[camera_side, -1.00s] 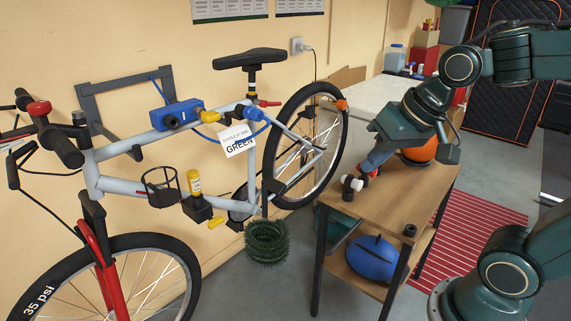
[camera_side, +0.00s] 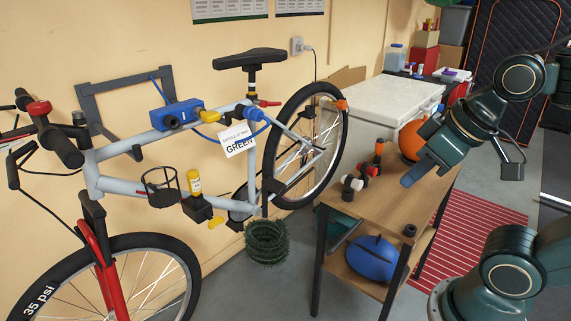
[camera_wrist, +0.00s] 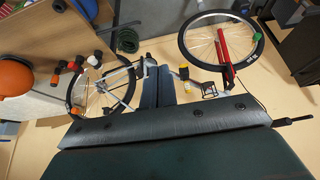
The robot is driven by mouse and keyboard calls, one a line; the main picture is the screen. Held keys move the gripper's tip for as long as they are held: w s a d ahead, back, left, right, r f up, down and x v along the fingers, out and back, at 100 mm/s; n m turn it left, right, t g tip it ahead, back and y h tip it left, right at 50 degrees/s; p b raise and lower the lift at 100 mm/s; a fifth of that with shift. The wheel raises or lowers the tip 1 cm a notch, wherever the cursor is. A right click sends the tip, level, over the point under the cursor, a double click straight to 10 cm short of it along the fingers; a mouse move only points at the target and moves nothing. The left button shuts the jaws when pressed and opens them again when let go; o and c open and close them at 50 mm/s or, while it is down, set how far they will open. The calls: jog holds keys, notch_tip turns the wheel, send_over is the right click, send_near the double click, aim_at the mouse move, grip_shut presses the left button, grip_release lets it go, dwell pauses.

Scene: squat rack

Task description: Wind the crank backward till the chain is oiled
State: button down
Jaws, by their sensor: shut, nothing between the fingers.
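The grey bicycle (camera_side: 120,180) is held at the wall, with its rear wheel (camera_side: 340,150) towards the table. Its crank area (camera_side: 238,207) sits low on the frame, with a yellow pedal (camera_side: 215,222) showing; the chain is too small to make out. My gripper (camera_side: 408,181) is shut and empty above the wooden table's right side, well apart from the crank. The wrist view shows its closed fingers (camera_wrist: 157,88) and the bicycle's rear wheel (camera_wrist: 101,92) beyond.

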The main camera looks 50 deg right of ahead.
dwell(0.4)
jog(key=c, duration=1.3)
grip_release()
jog(key=shift+w, duration=0.25)
jog(key=shift+o, duration=0.7)
jog(key=w+d+f+m+t, duration=0.1)
jog(key=w+m, duration=0.6)
jog(key=w, duration=0.9)
jog(key=shift+d+t, duration=0.6)
jog(key=shift+d, duration=0.05)
jog(key=w+d+f+m+t+h, duration=0.1)
jog(key=w+d+f+m, duration=0.2)
jog(key=w+f+m, duration=0.3)
jog(key=w+d+f+m+t+h, duration=0.1)
jog(key=w+d+f+m+t, duration=0.2)
jog(key=w+f, duration=0.4)
jog(key=w+d+f+m, duration=0.3)
jog(key=w+f+m, duration=0.25)
jog(key=w, duration=0.25)
jog(key=d+f+m+t+h, duration=0.2)
jog(key=d+f+m, duration=0.3)
jog(key=f, duration=0.8)
jog(key=shift+m, duration=1.75)
jog(key=shift+w+d+f, duration=0.1)
jog(key=shift+w, duration=0.1)
